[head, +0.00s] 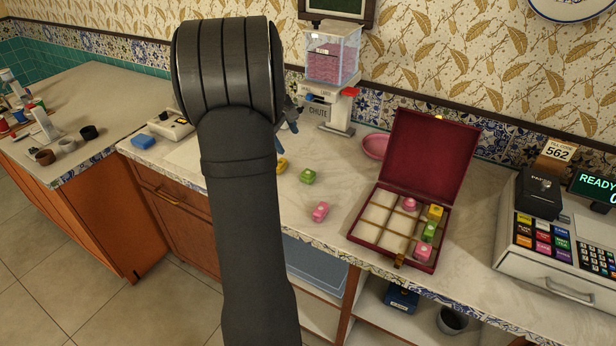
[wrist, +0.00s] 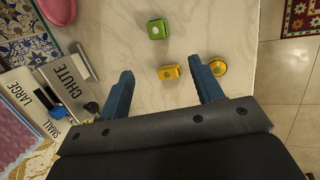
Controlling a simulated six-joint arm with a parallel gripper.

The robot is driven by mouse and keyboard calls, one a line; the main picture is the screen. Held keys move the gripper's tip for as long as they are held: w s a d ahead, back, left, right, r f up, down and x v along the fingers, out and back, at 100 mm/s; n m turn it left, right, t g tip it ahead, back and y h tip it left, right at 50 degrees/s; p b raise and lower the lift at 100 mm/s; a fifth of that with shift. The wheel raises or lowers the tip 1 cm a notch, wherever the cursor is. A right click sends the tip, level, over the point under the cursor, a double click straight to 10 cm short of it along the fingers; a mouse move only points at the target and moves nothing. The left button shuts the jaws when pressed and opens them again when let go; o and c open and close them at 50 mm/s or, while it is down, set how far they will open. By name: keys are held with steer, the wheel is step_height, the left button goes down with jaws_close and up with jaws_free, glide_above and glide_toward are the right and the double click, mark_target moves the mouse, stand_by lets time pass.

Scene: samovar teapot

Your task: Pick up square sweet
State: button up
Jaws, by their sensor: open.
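A green square-looking sweet (head: 307,176) lies loose on the counter; it also shows in the wrist view (wrist: 157,29). A yellow sweet (head: 281,166) lies left of it, partly hidden by my arm. A pink sweet (head: 320,211) lies nearer the front edge in the head view.
An open dark red box (head: 365,224) with dividers holds several sweets on its right side; its left compartments look empty. Behind stand a chute dispenser (head: 338,112) and a pink dish (head: 375,146). A till (head: 555,248) stands at right.

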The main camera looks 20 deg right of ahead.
steer(key=s+d+f+y, duration=0.1)
steer(key=s+d+y, duration=0.1)
steer(key=d+y, duration=0.3)
steer(key=t+y, duration=0.2)
glide_toward(309, 173)
steer(key=x, duration=0.4)
steer(key=shift+d+f, duration=0.1)
steer(key=shift+d, duration=0.2)
steer(key=shift+a+x, duration=0.15)
steer(key=shift+x, duration=1.15)
steer(key=shift+a+x, duration=0.15)
steer(key=shift+x, duration=1.15)
steer(key=c, duration=1.1)
steer(key=shift+o, duration=0.2)
